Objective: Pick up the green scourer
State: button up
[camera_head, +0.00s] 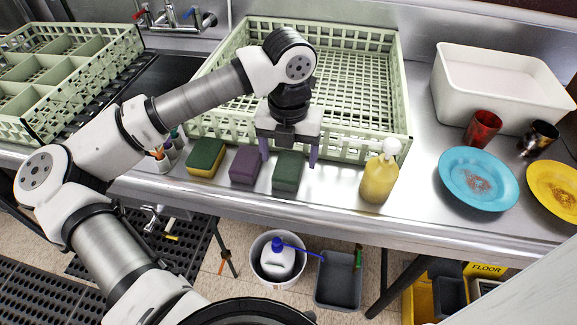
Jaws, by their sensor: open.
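The green scourer (288,172) is a dark green block lying near the counter's front edge. My gripper (289,160) points down at it, with its two purple fingers apart, one towards each side of the scourer. The fingers are open, and whether they touch the scourer cannot be told. The gripper body hides a little of the space behind the scourer.
A purple sponge (245,166) lies close on the left, then a green-and-yellow sponge (206,158). A yellow soap pump bottle (379,178) stands to the right. A pale green dish rack (370,157) is just behind.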

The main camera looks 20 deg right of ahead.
aim_at(289, 164)
jog(key=shift+f+p, duration=0.3)
jog(key=shift+f, duration=1.4)
jog(key=c, duration=1)
jog(key=shift+r, duration=0.1)
jog(key=shift+c, duration=0.2)
